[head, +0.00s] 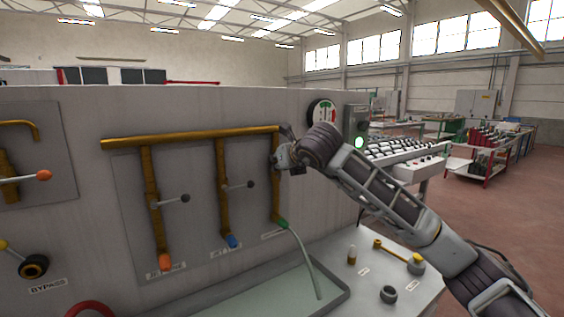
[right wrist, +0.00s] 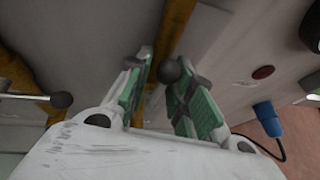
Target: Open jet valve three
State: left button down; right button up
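A brass manifold (head: 190,138) on a grey panel feeds three down pipes with orange (head: 165,262), blue (head: 232,241) and green (head: 282,224) tips. The first two valve levers (head: 170,200) (head: 237,186) point right and end in dark knobs. My right gripper (head: 284,160) is at the third, green-tipped pipe and hides its lever in the head view. In the right wrist view my gripper (right wrist: 165,88) is open, its green-padded fingers either side of a dark knob (right wrist: 168,70); contact is unclear. Another lever's knob (right wrist: 62,99) shows at left. My left gripper is not in view.
A pale curved tube or stream (head: 306,262) runs from the green tip to the tray (head: 240,297). A gauge (head: 321,113) and a box with a lit green button (head: 358,142) are right of the manifold. A bypass valve (head: 33,266) is at lower left.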

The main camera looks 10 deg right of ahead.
jog(key=shift+o, duration=0.2)
jog(key=shift+r, duration=0.1)
jog(key=shift+s+d+r, duration=0.1)
jog(key=shift+s, duration=0.05)
jog(key=v, duration=1.1)
jog(key=shift+s, duration=0.35)
jog(key=shift+r, duration=0.1)
